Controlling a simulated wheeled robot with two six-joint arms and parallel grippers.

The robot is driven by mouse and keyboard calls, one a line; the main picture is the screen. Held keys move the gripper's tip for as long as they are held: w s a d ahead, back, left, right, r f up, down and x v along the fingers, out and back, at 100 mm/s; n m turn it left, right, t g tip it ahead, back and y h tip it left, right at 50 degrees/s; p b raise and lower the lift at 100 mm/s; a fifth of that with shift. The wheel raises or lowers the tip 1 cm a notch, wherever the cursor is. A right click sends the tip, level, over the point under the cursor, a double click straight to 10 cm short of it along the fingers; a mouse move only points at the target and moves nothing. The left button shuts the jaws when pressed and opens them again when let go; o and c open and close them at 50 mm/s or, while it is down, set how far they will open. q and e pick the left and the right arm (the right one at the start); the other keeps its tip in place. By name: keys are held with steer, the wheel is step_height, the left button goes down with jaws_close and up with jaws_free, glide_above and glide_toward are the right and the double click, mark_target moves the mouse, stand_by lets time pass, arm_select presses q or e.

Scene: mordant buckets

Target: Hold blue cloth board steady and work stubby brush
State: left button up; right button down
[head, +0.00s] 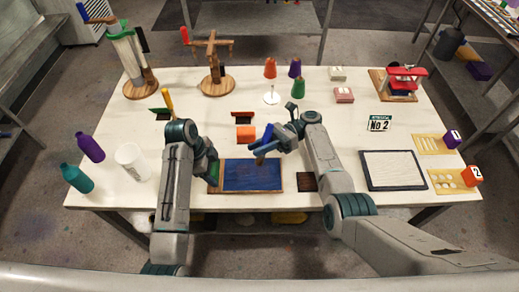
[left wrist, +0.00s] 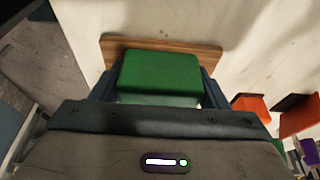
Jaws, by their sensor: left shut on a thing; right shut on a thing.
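The blue cloth board (head: 252,175), a blue panel in a wooden frame, lies flat on the white table's front middle. My left gripper (head: 212,172) is at its left end, shut on a green block-like grip there. In the left wrist view the green grip (left wrist: 160,75) sits between the fingers, with a wooden edge (left wrist: 110,48) behind it. My right gripper (head: 271,138) is above the board's back right part, shut on the stubby brush (head: 265,149), whose brown wooden part shows. The brush's bristles are not clear, and I cannot tell whether it touches the cloth.
A dark square pad (head: 307,182) lies right of the board. A dark-framed white panel (head: 393,170) lies at the right.

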stand_by(0.4)
arm_select(q)
steer(key=o, duration=1)
arm_select(e)
steer(key=shift+r, duration=0.1)
arm_select(q)
steer(key=v, duration=0.4)
steer(key=shift+w+r, duration=0.1)
steer(key=shift+r, duration=0.1)
steer(key=shift+a+r, duration=0.3)
steer(key=shift+a, duration=0.55)
steer(key=a, duration=1)
steer(key=shift+s+a, duration=0.25)
steer(key=shift+a, duration=0.05)
steer(key=shift+s+f, duration=0.1)
